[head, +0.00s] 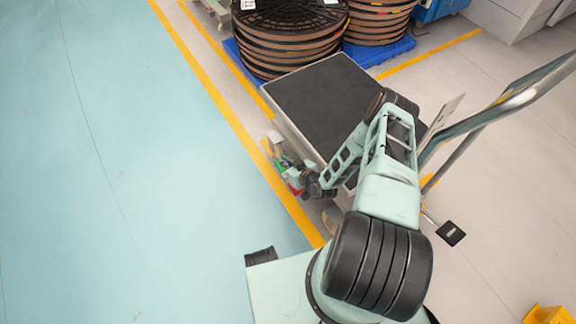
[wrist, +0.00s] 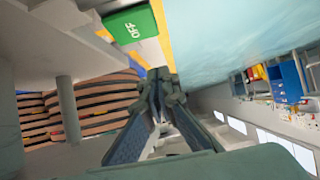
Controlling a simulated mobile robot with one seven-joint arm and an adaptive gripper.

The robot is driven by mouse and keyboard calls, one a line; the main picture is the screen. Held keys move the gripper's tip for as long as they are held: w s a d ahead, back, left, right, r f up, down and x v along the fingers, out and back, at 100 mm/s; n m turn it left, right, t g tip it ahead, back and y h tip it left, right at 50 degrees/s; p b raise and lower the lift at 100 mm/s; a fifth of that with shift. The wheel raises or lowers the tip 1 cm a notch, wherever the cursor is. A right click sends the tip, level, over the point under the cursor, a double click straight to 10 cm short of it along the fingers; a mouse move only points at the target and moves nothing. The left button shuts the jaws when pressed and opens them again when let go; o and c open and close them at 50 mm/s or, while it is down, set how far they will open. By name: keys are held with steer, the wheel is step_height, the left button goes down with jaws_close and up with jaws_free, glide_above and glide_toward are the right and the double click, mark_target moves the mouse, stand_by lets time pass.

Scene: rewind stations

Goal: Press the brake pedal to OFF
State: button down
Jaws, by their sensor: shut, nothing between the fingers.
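The green pedal marked OFF (wrist: 128,24) is at the top of the wrist view, left of and above my fingertips in the picture. In the head view a small green part (head: 278,164) and a red part (head: 294,188) show at the left edge of the cart (head: 290,125), beside my wrist. My gripper (wrist: 160,80) is shut and empty, its fingertips together. The fingertips appear apart from the green face, but the distance is hard to tell. My arm hides part of the cart's near end and what lies under it.
The cart has a black flat top and a grey push handle (head: 510,101) on the right. Large brown reels (head: 290,45) stand on blue pallets behind it. A yellow floor line (head: 225,103) runs along the left. The teal floor (head: 110,160) is clear.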

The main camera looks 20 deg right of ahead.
mark_target(278, 165)
steer(key=b+x, duration=0.1)
steer(key=x, duration=0.3)
steer(key=shift+f, duration=0.2)
steer(key=shift+w+f+b, duration=0.15)
steer(key=shift+f+b, duration=0.15)
steer(key=shift+f, duration=0.3)
steer(key=shift+w+f+b, duration=0.15)
steer(key=shift+f+b, duration=0.15)
steer(key=shift+f, duration=0.3)
steer(key=shift+w+a+f, duration=0.1)
steer(key=shift+w+f, duration=0.1)
steer(key=shift+f, duration=0.4)
